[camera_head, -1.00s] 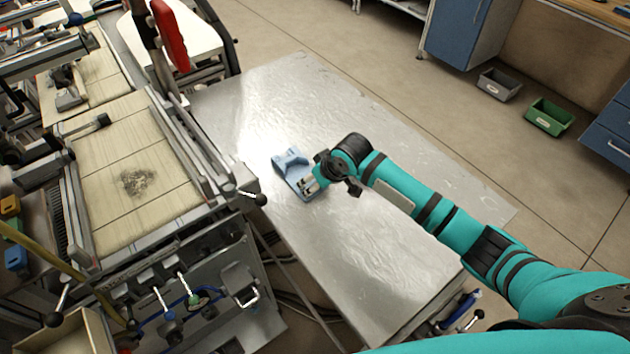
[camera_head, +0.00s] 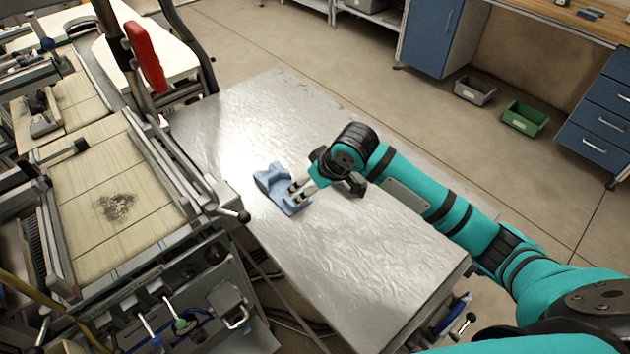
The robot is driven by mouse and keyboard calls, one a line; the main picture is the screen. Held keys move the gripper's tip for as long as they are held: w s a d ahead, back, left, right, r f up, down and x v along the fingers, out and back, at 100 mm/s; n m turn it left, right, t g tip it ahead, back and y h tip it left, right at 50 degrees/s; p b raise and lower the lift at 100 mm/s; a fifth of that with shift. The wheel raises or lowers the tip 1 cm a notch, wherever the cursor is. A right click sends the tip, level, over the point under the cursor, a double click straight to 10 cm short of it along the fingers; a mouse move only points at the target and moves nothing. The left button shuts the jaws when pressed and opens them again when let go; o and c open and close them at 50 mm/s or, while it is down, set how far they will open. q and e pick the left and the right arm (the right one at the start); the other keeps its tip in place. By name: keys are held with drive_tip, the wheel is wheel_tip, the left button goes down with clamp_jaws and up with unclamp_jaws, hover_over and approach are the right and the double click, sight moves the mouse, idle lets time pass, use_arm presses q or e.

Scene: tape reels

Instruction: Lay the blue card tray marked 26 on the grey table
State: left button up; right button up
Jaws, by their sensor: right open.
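The blue card tray (camera_head: 272,181) lies on the grey table (camera_head: 350,265), left of the table's middle. Its marking is too small to read. My right gripper (camera_head: 296,193) is open, with its fingertips right at the tray's right-hand end. I cannot tell whether the fingers touch it. My left gripper is not in view.
A machine with tiled beds (camera_head: 115,195) and levers stands close along the table's left side. A grey bin (camera_head: 474,91) and a green bin (camera_head: 525,118) sit on the floor at the back right. The table around the tray is clear.

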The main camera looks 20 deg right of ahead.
drive_tip(key=shift+v, duration=1.6)
